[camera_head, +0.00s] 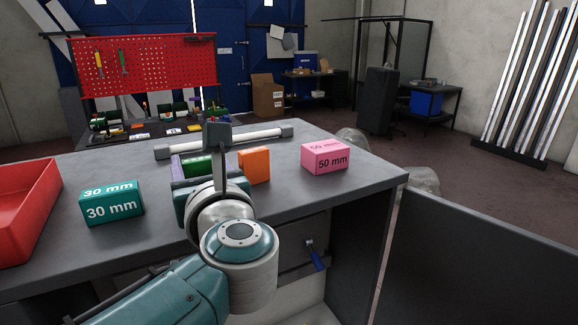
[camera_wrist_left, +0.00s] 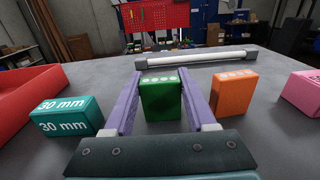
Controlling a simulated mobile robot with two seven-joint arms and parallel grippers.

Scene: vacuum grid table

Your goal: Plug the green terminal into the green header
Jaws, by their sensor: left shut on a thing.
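The green terminal (camera_wrist_left: 162,98) is a green block with a row of pale round marks along its top. It sits between the two purple fingers of my left gripper (camera_wrist_left: 163,76), which is shut on it. In the head view the green terminal (camera_head: 197,166) shows partly behind my left gripper (camera_head: 203,163) and wrist. I cannot tell whether it touches the table or is just above it. I cannot make out a separate green header in either view. My right gripper is not in view.
An orange block (camera_head: 254,166) stands close right of my gripper. A pink 50 mm block (camera_head: 325,157) is farther right, a teal 30 mm block (camera_head: 112,203) left, and a red bin (camera_head: 27,211) at far left. A white bar with grey ends (camera_head: 225,143) lies behind.

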